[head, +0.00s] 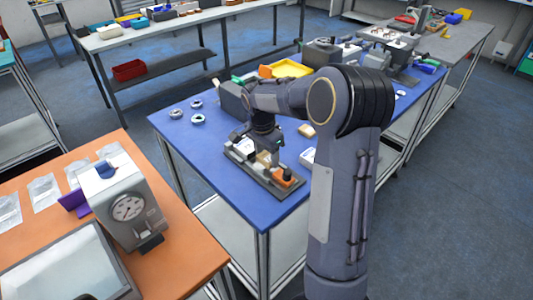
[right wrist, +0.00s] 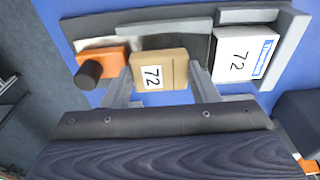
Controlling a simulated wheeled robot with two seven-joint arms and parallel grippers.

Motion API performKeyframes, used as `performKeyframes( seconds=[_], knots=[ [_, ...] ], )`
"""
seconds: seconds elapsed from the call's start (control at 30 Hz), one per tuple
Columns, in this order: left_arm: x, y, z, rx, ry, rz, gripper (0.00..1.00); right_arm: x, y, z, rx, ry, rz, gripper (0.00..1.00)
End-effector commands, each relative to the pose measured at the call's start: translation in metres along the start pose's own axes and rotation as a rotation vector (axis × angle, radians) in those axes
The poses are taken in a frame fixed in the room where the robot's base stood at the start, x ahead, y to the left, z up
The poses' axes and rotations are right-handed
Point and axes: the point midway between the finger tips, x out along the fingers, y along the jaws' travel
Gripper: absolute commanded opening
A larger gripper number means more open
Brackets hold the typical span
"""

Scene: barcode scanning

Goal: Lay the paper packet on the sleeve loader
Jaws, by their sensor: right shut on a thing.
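The paper packet (right wrist: 166,62) is a small brown block with a white label reading 72. My right gripper (head: 265,151) points down over the sleeve loader, and its fingers are on both sides of the packet. The packet (head: 263,159) is partly hidden by the gripper in the head view. The sleeve loader (head: 247,175) is a long dark grey tray with a raised end wall (right wrist: 292,48). The packet is over the loader's middle; I cannot tell whether it touches the bed. My left gripper is not in view.
On the loader, a white box (right wrist: 243,58) labelled 72 stands at one end and an orange block (right wrist: 102,60) with a black knob at the other. Metal rings (head: 197,119) lie on the blue table (head: 180,145). A dial device (head: 125,205) stands on the orange table.

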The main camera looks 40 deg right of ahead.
Motion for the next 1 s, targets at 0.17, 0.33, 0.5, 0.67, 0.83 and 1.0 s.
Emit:
performKeyframes(
  seconds=[0.17, 0.33, 0.5, 0.67, 0.83, 1.0],
  knots=[
    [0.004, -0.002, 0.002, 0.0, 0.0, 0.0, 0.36, 0.007, 0.0, 0.001, -0.001, 0.0, 0.0, 0.26],
    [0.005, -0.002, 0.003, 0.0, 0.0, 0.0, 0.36, 0.008, 0.0, 0.001, -0.001, 0.0, -0.001, 0.26],
    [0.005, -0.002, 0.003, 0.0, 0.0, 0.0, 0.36, 0.008, 0.0, 0.001, -0.001, 0.0, 0.0, 0.73],
    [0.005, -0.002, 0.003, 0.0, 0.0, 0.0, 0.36, 0.008, 0.0, 0.001, -0.001, 0.0, 0.0, 0.76],
    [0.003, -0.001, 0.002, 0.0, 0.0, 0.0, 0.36, 0.005, 0.0, 0.001, 0.0, 0.0, 0.0, 0.76],
    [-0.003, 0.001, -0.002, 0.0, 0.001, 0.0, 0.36, -0.013, -0.001, -0.001, 0.0, 0.001, -0.004, 0.76]
  ],
)
